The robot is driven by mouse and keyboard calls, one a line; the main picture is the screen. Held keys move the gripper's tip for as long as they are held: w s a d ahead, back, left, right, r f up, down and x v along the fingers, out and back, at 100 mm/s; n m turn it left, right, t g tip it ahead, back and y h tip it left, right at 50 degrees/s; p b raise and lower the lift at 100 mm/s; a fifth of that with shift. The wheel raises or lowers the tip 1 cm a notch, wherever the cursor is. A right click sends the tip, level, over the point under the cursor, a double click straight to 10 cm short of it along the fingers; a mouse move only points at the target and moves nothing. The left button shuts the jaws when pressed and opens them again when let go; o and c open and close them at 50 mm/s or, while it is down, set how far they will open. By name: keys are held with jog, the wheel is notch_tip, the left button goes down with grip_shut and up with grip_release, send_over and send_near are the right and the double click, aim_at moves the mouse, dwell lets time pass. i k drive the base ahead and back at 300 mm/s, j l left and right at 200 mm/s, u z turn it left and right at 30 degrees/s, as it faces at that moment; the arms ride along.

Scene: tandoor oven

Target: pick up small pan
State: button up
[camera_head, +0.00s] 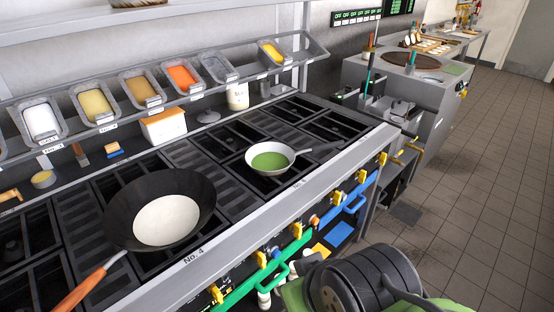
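The small pan (284,152) sits upright on a burner grate in the middle of the stove. It is pale and round, with green contents inside. Its grey handle (322,147) points right towards the stove's front rail. Part of my arm shows at the bottom right, below and in front of the stove, apart from the pan. My gripper is not visible, so I cannot tell whether it is open or shut.
A large dark wok (117,203) with white contents stands left of the pan, its wooden handle (87,289) pointing to the lower left. A shelf of ingredient trays (134,90) runs behind the burners. Yellow knobs (262,259) line the stove's front. Tiled floor (480,200) is clear at right.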

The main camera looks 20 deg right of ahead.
aim_at(267, 158)
jog(key=i+l+u, duration=0.1)
jog(key=l, duration=0.2)
jog(key=i+l+u, duration=0.25)
jog(key=l, duration=0.4)
jog(key=i+l+u, duration=0.25)
jog(key=l, duration=0.4)
jog(key=i, duration=0.1)
